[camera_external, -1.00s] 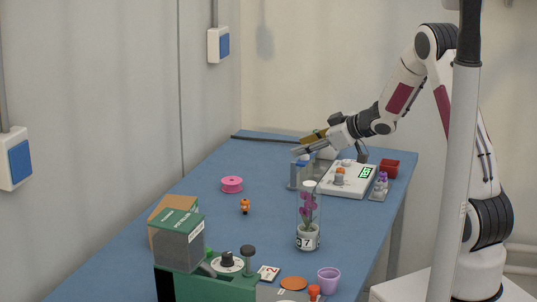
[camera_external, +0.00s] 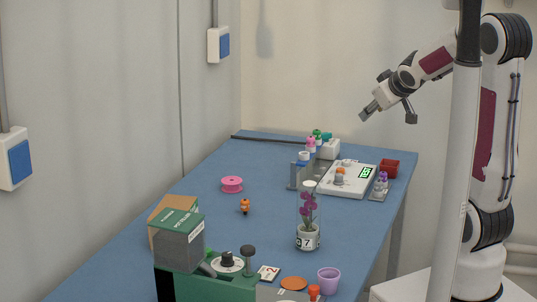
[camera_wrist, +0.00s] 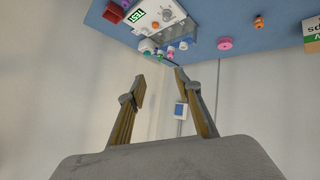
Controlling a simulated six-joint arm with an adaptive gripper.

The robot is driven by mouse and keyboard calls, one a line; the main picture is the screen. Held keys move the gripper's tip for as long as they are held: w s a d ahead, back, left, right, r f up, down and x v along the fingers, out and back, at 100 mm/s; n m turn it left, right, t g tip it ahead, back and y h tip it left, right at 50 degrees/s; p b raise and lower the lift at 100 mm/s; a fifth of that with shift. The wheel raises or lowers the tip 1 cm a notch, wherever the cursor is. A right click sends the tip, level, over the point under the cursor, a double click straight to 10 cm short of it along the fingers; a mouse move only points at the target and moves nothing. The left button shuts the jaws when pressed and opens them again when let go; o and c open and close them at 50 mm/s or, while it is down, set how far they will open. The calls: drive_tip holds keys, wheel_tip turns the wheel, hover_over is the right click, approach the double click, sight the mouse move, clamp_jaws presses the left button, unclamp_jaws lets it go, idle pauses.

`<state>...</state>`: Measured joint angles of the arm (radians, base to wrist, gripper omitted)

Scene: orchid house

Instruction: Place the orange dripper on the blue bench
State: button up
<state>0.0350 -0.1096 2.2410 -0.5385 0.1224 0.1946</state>
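A small orange dripper (camera_external: 245,206) stands on the blue bench (camera_external: 215,215), in the open middle area; it also shows in the wrist view (camera_wrist: 259,22). Another small orange-and-grey piece (camera_external: 339,177) is on the white scale (camera_external: 352,188), and I cannot tell its exact kind. My gripper (camera_external: 388,116) is raised in the air beyond the right back part of the bench, well apart from everything on it. In the wrist view my gripper (camera_wrist: 159,79) has its two fingers spread with nothing between them.
A pink spool (camera_external: 232,184) lies left of the scale. A red bin (camera_external: 389,168) stands at the right edge. The bench's left middle is clear.

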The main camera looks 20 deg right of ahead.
drive_tip(key=s+a+f+m+g, duration=0.1)
drive_tip(key=s+g, duration=0.1)
drive_tip(key=s, duration=1.2)
drive_tip(key=s+a+f+m+g+y, duration=0.1)
drive_tip(key=s+a+m+g, duration=0.1)
drive_tip(key=s, duration=1.2)
drive_tip(key=shift+s+a+f+g, duration=0.2)
drive_tip(key=shift+s+f+g, duration=0.05)
drive_tip(key=shift+f+g, duration=0.15)
